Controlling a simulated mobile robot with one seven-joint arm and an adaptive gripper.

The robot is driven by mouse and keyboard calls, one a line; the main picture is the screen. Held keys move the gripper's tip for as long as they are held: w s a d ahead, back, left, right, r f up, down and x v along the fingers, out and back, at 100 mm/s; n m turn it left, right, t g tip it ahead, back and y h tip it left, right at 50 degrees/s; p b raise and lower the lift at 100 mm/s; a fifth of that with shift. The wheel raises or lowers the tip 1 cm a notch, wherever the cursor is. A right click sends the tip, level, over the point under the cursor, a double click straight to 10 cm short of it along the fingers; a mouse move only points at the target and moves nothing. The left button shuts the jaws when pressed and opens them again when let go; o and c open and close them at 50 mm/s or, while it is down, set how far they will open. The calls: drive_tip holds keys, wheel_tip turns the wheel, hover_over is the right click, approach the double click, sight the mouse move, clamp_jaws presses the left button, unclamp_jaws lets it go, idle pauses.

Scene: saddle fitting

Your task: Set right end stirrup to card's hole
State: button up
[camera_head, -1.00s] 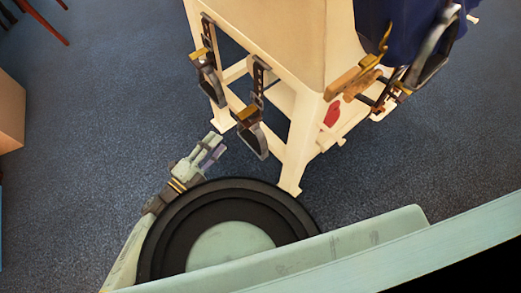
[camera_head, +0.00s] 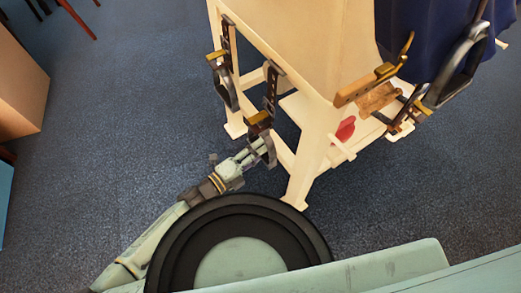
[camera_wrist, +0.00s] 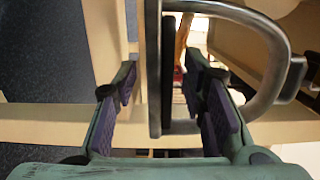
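Metal stirrups hang on dark straps from a pale wooden stand. One stirrup (camera_head: 271,150) hangs at the near corner, below a dark strap with holes (camera_head: 271,88). In the wrist view its straight bar and curved loop (camera_wrist: 275,75) show close up. My gripper (camera_head: 258,150) is at this stirrup. In the wrist view my gripper (camera_wrist: 165,85) is open, its two purple-padded fingers on either side of the straight bar, with visible gaps. Another stirrup (camera_head: 227,90) hangs to the left, and a larger one (camera_head: 458,72) on the right side. I cannot pick out a card for certain.
The stand's near leg (camera_head: 304,175) is right of my gripper. Wooden and brass-coloured pieces (camera_head: 375,85) and a blue cloth (camera_head: 425,40) are at the right. A red object (camera_head: 345,129) lies low on the stand. A box (camera_head: 22,90) stands left; blue floor between is clear.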

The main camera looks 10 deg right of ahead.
drive_tip(key=shift+w+d, duration=0.2)
drive_tip(key=shift+d, duration=0.1)
drive_tip(key=shift+c, duration=0.3)
clamp_jaws()
idle(0.5)
